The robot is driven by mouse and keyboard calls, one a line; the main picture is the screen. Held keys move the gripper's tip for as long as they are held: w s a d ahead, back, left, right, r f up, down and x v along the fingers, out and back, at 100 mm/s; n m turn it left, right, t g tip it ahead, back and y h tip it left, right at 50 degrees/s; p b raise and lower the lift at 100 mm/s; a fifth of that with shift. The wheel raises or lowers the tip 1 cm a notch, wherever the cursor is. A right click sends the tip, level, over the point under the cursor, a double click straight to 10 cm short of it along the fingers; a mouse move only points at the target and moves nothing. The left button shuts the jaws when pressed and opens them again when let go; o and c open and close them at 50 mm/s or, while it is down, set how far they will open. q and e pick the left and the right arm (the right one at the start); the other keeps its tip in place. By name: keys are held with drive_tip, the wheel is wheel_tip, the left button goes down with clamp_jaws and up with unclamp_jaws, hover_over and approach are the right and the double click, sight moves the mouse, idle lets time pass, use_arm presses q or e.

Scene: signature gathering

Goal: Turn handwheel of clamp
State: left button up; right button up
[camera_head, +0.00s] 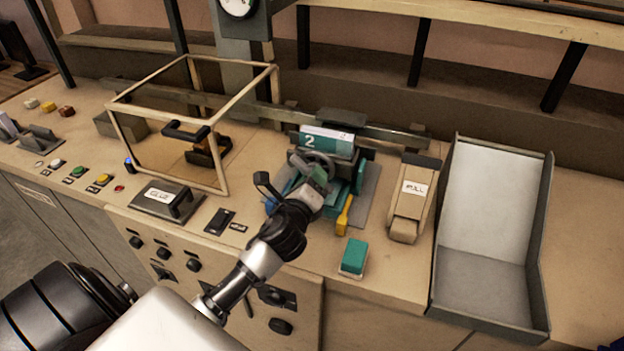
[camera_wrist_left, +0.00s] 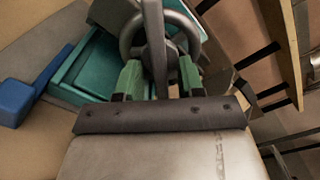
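The teal clamp (camera_head: 358,172) stands on the bench, in the middle of the head view, with a "2" label on top. Its grey handwheel (camera_head: 322,160) faces me and also shows at the top of the left wrist view (camera_wrist_left: 133,30). My left gripper (camera_head: 314,184) is right at the handwheel. In the left wrist view its two green fingers (camera_wrist_left: 160,80) stand apart, on either side of a grey bar of the wheel, with gaps showing beside the bar. The gripper is open around it. The wheel's lower part is partly hidden by the gripper. My right gripper is not in view.
A wood-framed clear box (camera_head: 218,128) stands left of the clamp. A yellow handle (camera_head: 344,215), a teal-topped block (camera_head: 354,257), a "PULL" unit (camera_head: 412,200) and a grey tray (camera_head: 482,285) are to the right. A blue part (camera_wrist_left: 14,102) shows beside the clamp.

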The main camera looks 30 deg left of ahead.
use_arm(q)
clamp_jaws()
drive_tip(key=shift+n, duration=0.3)
drive_tip(key=shift+r+n+p, duration=0.2)
drive_tip(key=shift+n+p, duration=0.05)
drive_tip(key=shift+n, duration=3.5)
drive_tip(key=shift+r+n+p, duration=0.15)
drive_tip(key=shift+n+p, duration=0.1)
drive_tip(key=shift+n, duration=3.5)
drive_tip(key=shift+o, duration=0.6)
unclamp_jaws()
drive_tip(key=shift+r, duration=0.1)
